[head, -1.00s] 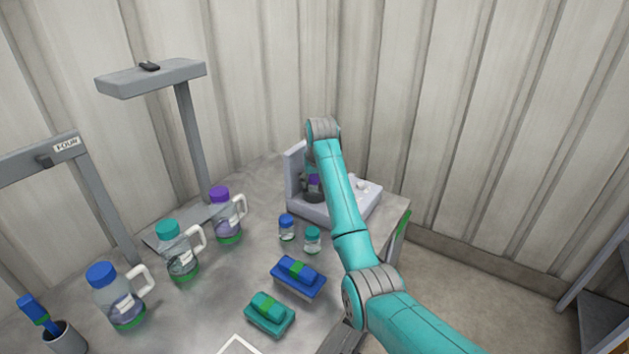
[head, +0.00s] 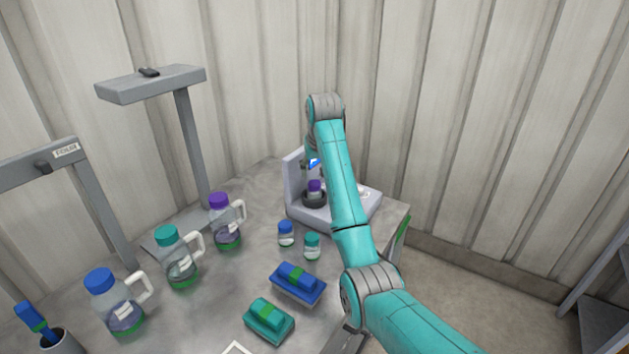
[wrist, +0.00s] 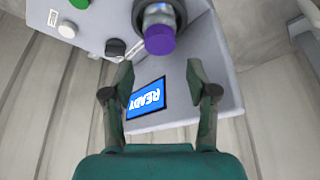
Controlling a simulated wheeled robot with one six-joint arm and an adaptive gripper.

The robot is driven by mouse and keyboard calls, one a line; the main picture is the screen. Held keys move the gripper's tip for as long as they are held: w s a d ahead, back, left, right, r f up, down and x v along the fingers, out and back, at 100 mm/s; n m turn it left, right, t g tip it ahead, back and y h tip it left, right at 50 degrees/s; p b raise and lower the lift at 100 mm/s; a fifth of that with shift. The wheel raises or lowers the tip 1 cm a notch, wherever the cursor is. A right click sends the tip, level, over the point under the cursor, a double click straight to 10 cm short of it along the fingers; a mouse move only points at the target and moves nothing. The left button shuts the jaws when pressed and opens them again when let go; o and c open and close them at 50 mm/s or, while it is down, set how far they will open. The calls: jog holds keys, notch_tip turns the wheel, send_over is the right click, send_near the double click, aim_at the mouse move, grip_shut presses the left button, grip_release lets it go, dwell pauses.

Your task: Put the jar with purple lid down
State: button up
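The small jar with the purple lid (head: 315,187) stands in the dark round holder (head: 313,200) of the grey machine (head: 293,180). In the wrist view its purple lid (wrist: 160,40) shows beyond the fingertips, with the dark ring of the holder around the jar. My gripper (wrist: 159,80) is open and empty, its two fingers apart and clear of the jar. In the head view my arm hides most of the gripper and part of the machine.
The machine has a screen reading READY (wrist: 147,98) and several knobs. A blue-lidded jar (head: 286,233) and a teal-lidded jar (head: 312,246) stand in front of it. Larger handled bottles (head: 180,262) stand left. Blue (head: 298,282) and teal (head: 268,320) boxes lie nearer.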

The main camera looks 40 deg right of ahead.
jog(key=shift+v, duration=2.05)
